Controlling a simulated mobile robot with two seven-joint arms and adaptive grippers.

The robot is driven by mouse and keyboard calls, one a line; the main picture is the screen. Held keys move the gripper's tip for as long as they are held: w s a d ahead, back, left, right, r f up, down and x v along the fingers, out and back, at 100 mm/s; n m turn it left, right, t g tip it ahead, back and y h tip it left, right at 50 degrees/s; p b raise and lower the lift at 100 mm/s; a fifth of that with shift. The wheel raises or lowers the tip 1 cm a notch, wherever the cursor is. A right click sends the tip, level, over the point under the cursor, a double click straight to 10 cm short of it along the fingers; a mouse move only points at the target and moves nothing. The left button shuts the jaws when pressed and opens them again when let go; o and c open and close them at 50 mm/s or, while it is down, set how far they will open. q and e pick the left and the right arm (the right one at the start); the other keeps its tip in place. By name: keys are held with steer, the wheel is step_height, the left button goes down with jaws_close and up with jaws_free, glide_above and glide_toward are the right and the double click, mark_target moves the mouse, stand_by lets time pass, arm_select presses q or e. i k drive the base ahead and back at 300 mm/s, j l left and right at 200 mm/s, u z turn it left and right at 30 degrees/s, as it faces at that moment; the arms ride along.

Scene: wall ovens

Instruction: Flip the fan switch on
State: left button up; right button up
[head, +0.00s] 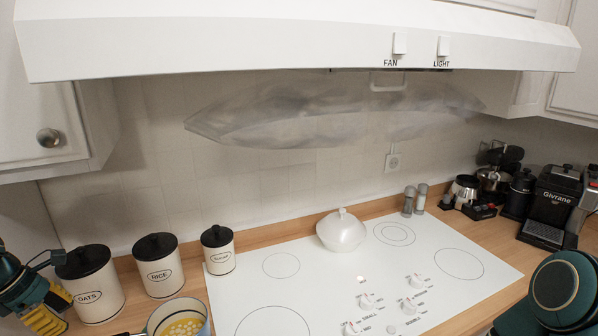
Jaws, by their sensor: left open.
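The white range hood (250,42) spans the top of the head view. Its front carries a small white fan switch (399,43) above the word FAN. A similar light switch (443,46) sits just right of it, above LIGHT. I cannot tell from the picture whether the fan switch is on or off. My left gripper (58,281) is at the lower left edge, open, beside the oats canister and far below and left of the switch. A teal part of my right arm shows at the lower right; its gripper fingers are not visible.
Oats (95,290), rice (160,272) and a smaller canister (219,254) stand left of the white cooktop (330,270). A lidded white pot (341,232) sits on the cooktop. A coffee machine (552,200) stands right. A translucent grey shape (290,112) hangs under the hood.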

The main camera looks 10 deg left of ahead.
mark_target(399, 39)
steer(key=k+l, duration=0.2)
steer(key=l, duration=0.2)
steer(key=k+l, duration=0.2)
steer(key=l, duration=0.2)
steer(key=k+l, duration=0.15)
steer(key=l, duration=0.25)
